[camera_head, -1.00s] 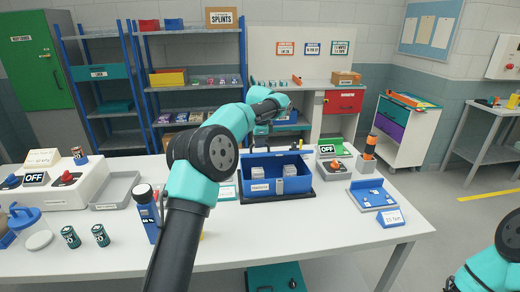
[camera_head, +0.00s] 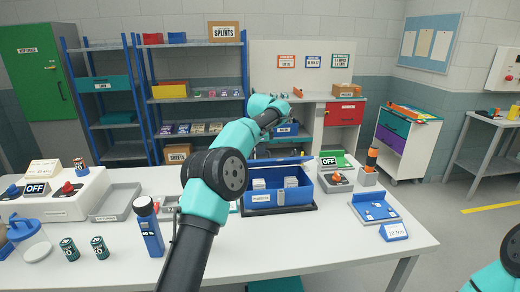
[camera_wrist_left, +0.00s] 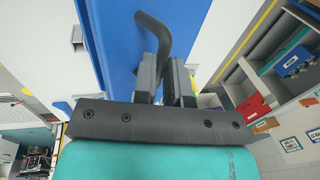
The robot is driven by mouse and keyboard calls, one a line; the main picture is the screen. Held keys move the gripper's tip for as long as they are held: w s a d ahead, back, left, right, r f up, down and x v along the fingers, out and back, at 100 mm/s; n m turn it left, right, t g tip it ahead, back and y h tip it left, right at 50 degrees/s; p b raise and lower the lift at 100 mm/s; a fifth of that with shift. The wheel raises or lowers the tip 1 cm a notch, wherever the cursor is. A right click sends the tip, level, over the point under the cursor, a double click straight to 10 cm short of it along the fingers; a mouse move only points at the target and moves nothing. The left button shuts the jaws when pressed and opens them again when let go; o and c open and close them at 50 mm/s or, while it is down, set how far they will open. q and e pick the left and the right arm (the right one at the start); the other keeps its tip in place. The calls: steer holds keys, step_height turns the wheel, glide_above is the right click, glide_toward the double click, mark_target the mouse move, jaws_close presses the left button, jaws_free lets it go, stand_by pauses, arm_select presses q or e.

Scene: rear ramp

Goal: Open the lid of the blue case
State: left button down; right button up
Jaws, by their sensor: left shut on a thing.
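The blue case (camera_head: 311,195) stands on the white table, its front wall and label facing me. Its top is open and white packs (camera_head: 291,182) show inside. The lid (camera_head: 292,161) shows as a thin blue strip at the case's back edge, tipped backward. In the left wrist view the lid (camera_wrist_left: 105,35) is a broad blue panel with a bent black handle (camera_wrist_left: 155,35). My left gripper (camera_wrist_left: 170,75) is shut on the handle. In the head view my left arm reaches over the case's left side and its fingers are mostly hidden. My right gripper is out of view.
A blue torch-like device (camera_head: 150,230) stands left of my arm. A grey box with a red button (camera_head: 336,180) and a blue tray (camera_head: 374,208) are right of the case. A grey tray (camera_head: 117,203) lies left. The table's front middle is clear.

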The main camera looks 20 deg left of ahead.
arm_select(q)
steer(key=shift+a+f, duration=0.1)
steer(key=shift+f, duration=0.05)
steer(key=c, duration=1.2)
jaws_free()
steer(key=shift+o, duration=0.2)
